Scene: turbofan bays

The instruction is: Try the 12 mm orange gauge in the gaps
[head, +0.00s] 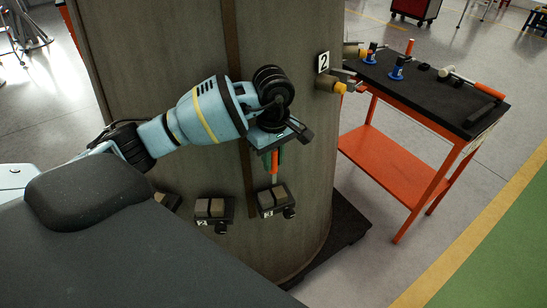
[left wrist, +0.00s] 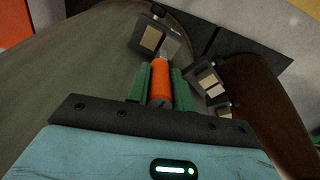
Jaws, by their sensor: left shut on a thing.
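My left gripper (head: 275,158) is shut on the orange gauge (head: 274,170), which points down above the rightmost gap block (head: 268,205). In the left wrist view the green fingers (left wrist: 160,88) close on both sides of the orange gauge (left wrist: 161,80). Its far end reaches toward a dark block with tan pads (left wrist: 152,38); I cannot tell whether they touch. A second gap block (head: 210,210) is to the left, and a third (head: 168,200) is partly hidden by my arm. Two more blocks (left wrist: 208,80) show at the right in the wrist view. My right gripper is out of view.
The blocks sit on the large grey-brown curved casing (head: 160,45). A "2" plate (head: 323,63) and yellow-tipped fittings (head: 332,85) stick out at its right edge. An orange cart (head: 400,165) with a black top holds blue stands (head: 397,70) and an orange-handled tool (head: 475,84).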

